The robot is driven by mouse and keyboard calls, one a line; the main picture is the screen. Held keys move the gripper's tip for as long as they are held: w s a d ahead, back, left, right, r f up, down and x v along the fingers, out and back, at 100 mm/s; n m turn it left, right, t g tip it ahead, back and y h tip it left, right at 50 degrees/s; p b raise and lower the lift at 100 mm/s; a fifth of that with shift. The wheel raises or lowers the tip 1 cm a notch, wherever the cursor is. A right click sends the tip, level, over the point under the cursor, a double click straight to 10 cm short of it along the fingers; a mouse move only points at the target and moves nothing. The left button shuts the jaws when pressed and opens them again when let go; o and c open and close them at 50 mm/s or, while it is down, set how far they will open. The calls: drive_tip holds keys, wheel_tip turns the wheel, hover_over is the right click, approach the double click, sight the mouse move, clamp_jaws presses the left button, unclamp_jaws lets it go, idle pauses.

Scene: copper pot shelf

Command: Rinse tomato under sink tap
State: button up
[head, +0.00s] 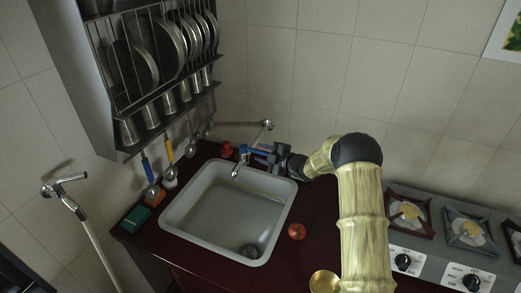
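The red tomato (297,231) lies on the dark red counter, just right of the sink's right rim. The grey sink (212,212) looks empty, with a dark drain near its front right corner. The metal tap (240,166) stands at the sink's back edge, its spout over the basin. I see no clear stream of water. My gripper (262,153) is behind the sink, right of the tap, at a blue part that looks like a tap handle. A red knob (227,150) is left of the tap. The fingers are too small and dark to tell open from shut.
A dish rack (165,60) with pans and cups hangs at the back left, with utensils below. A green sponge (136,219) lies left of the sink. A brass bowl (324,282) is at the front. Gas burners (408,212) are at the right.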

drive_tip(key=shift+w+a+f, duration=0.1)
drive_tip(key=shift+w+a, duration=0.25)
drive_tip(key=shift+a, duration=0.15)
